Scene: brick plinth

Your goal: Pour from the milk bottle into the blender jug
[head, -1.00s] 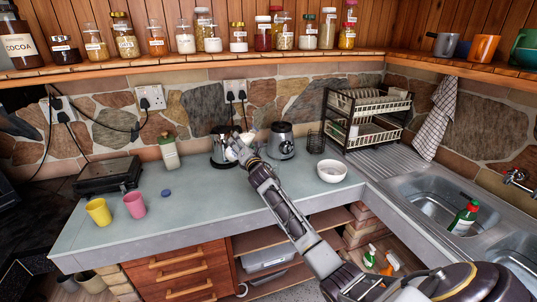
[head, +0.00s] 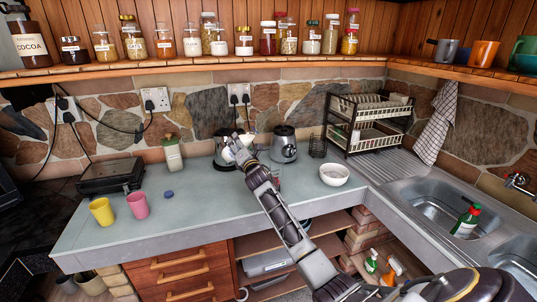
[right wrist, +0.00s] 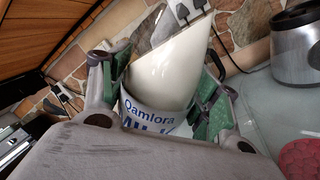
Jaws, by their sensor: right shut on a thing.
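The milk bottle (right wrist: 165,75) is white with a blue-lettered label, and fills the middle of the right wrist view. My right gripper (right wrist: 160,100) is shut on it, with a green-padded finger on each side. In the head view my right gripper (head: 238,152) is over the back of the counter, left of a grey metal appliance with a dark knob (head: 284,143). A dark-based vessel (head: 222,150) stands just behind the gripper and is partly hidden by it. I cannot tell surely whether this is the blender jug. No milk stream is visible. My left gripper is not in view.
A yellow cup (head: 101,211), a pink cup (head: 138,205) and a green-capped container (head: 173,155) stand to the left. A white bowl (head: 334,174) stands to the right, before the sink (head: 435,207). The counter's middle left is mostly clear.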

